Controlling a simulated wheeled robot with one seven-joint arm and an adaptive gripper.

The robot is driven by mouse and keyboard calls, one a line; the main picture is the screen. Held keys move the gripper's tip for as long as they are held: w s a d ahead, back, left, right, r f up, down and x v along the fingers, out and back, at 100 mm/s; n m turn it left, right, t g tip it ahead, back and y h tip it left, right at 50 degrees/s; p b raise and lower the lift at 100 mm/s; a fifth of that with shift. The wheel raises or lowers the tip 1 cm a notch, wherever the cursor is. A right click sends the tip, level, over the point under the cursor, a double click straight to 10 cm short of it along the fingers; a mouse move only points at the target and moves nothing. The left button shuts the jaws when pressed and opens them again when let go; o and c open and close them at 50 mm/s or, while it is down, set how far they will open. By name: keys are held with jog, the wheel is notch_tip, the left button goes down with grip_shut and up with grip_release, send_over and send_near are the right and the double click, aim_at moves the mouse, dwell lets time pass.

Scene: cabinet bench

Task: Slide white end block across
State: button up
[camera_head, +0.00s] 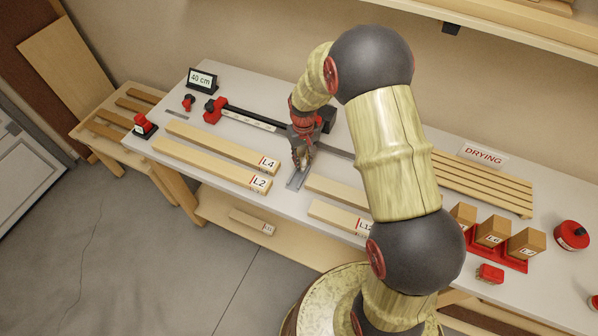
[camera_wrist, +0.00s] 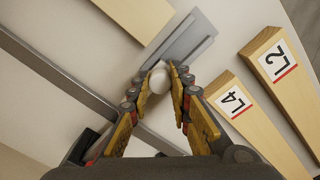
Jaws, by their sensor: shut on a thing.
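My gripper (camera_head: 301,158) points down at the bench beside the long rail, near the middle of the bench. In the wrist view its fingers (camera_wrist: 165,72) are closed around a small white rounded piece (camera_wrist: 158,79), which I take to be the white end block. Its lower part is hidden between the fingers. A flat grey metal plate (camera_wrist: 182,40) lies just past the fingertips and also shows in the head view (camera_head: 296,178). The dark rail (camera_head: 255,118) with a white scale has a red clamp (camera_head: 212,109) at its left end.
Boards L4 (camera_head: 220,147) and L2 (camera_head: 215,164) lie left of my gripper; board L12 (camera_head: 340,215) lies to its right. A "40 cm" sign (camera_head: 202,79) stands at the back left. A slatted drying rack (camera_head: 480,180) and wooden blocks on a red tray (camera_head: 512,263) are on the right.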

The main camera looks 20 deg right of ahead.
jog(key=shift+w+d, duration=0.65)
dwell(0.7)
jog(key=o, duration=1)
notch_tip(320, 180, up, 9)
jog(key=p, duration=0.5)
jog(key=shift+s, duration=0.1)
dwell(0.6)
